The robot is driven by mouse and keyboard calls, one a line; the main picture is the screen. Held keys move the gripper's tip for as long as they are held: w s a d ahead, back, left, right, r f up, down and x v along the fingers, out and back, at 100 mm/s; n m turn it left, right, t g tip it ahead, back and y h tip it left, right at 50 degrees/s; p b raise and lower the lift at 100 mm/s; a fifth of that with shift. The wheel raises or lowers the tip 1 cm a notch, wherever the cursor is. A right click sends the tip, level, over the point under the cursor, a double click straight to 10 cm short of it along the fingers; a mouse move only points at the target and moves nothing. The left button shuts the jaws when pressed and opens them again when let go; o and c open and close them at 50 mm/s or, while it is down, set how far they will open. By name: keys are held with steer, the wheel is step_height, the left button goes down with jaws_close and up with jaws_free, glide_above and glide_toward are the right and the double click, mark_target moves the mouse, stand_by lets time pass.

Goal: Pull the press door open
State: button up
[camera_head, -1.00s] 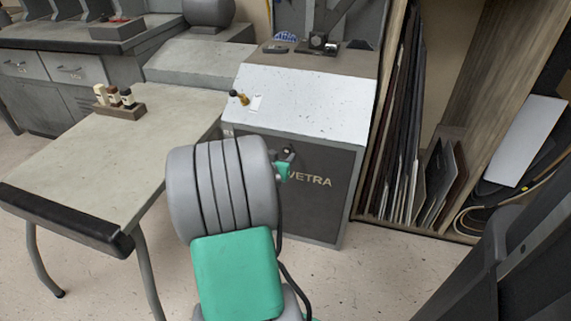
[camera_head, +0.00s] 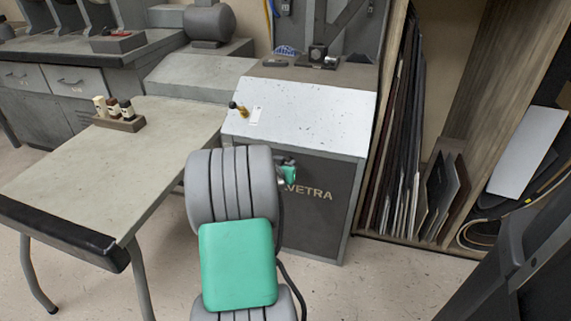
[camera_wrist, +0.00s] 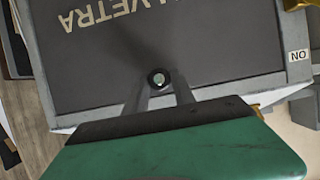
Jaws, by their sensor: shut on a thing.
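The press door (camera_head: 310,215) is a dark grey panel with pale VETRA lettering on the front of the grey press. In the wrist view the door (camera_wrist: 200,45) fills most of the picture, with its lettering upside down. My gripper (camera_wrist: 158,88) is shut on a small round dark knob (camera_wrist: 158,77) with a pale centre, near the door's edge. In the head view my gripper (camera_head: 286,172) shows only in part beside the upper door; my grey and green arm hides the door's left side. I see no clear gap around the door.
A worktable (camera_head: 75,165) with a rack of small bottles (camera_head: 118,122) stands left of the press. A wooden shelf (camera_head: 450,90) with upright sheets stands close on the right. A small brass-and-black lever (camera_head: 238,109) is on the press top. Speckled floor is clear in front.

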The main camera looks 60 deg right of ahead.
jaws_close()
steer(key=shift+a, duration=0.1)
stand_by(0.8)
